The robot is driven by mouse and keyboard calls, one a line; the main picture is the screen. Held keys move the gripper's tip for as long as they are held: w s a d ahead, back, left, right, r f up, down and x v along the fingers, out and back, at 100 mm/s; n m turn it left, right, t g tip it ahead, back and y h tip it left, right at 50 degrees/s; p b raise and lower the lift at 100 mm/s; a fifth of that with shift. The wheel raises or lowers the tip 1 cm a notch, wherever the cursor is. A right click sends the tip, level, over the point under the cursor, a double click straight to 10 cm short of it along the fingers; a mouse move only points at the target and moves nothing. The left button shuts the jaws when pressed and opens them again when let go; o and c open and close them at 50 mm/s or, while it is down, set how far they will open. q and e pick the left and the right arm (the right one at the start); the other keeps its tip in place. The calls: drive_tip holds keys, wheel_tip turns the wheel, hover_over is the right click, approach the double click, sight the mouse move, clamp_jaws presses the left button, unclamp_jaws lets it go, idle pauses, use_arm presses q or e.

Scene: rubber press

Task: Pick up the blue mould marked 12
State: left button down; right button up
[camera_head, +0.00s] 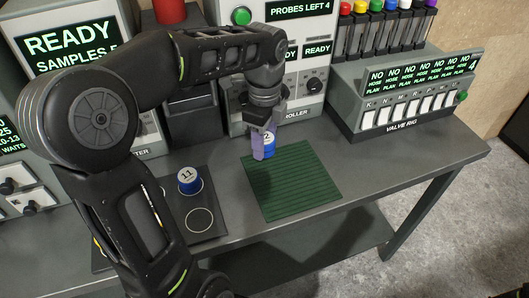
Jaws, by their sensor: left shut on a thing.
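A blue mould with a white top (269,139) is between the fingers of my left gripper (263,146). Only a "2" of its mark shows; the rest is hidden by a finger. My left gripper is shut on this mould and points down near the back edge of the green ribbed mat (298,190). I cannot tell how high the mould is above the mat. My right gripper is not in view.
Another blue mould, marked 11 (188,178), stands on a dark tray (215,204) with an empty ringed spot in front of it. The valve rig (405,124) stands at the back right. A controller box (297,128) is behind my gripper. The mat is clear.

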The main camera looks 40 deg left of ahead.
use_arm(q)
wheel_tip(320, 180, up, 4)
drive_tip(key=shift+r, duration=0.1)
drive_tip(key=shift+a, duration=0.1)
idle(0.6)
